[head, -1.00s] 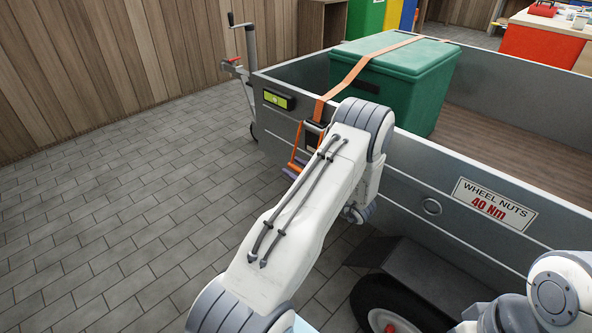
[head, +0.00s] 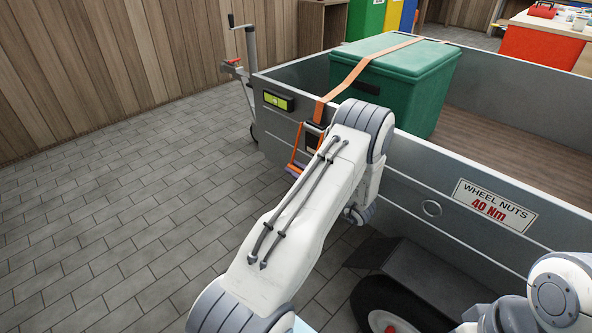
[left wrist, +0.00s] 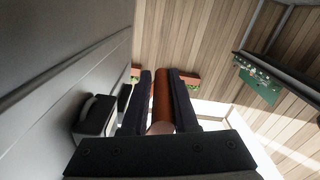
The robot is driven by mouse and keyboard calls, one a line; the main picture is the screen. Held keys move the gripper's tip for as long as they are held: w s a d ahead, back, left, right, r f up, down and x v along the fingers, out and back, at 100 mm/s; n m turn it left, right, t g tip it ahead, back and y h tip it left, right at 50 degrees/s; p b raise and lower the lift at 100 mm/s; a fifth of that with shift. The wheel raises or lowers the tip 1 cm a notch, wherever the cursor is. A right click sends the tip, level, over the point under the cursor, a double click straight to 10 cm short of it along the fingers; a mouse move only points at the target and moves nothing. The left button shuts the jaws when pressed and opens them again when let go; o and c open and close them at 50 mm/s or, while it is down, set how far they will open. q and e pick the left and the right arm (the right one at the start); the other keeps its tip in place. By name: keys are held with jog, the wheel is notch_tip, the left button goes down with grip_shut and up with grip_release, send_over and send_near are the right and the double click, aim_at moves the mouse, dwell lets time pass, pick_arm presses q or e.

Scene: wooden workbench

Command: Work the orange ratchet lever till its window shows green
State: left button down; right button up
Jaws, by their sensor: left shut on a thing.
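The orange ratchet lever (head: 297,150) hangs on the outer side of the grey trailer, below the orange strap (head: 334,92). My left gripper (left wrist: 160,76) is shut on its orange bar, which shows between the two dark fingers in the left wrist view (left wrist: 161,103). In the head view my left arm hides most of this gripper and part of the ratchet. A small box with a yellow-green window (head: 277,101) is on the trailer wall, left of the strap; its mark is too small to read. My right gripper is out of view.
The strap runs over a green lidded box (head: 405,90) in the trailer (head: 480,165). The trailer wall stands close beside the gripper. A jockey-wheel post (head: 246,75) is at the trailer's far end. The tiled floor (head: 110,210) at the left is clear.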

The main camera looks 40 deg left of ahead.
pick_arm(q)
jog(key=shift+s, duration=0.1)
dwell(0.8)
jog(key=s+r+m+p, duration=0.6)
jog(key=m+p, duration=0.1)
jog(key=p, duration=0.6)
jog(key=shift+s+a+r, duration=0.25)
jog(key=shift+s+r, duration=0.05)
jog(key=shift+r, duration=0.15)
jog(key=c, duration=0.8)
grip_release()
jog(key=shift+o, duration=0.2)
jog(key=shift+d, duration=0.1)
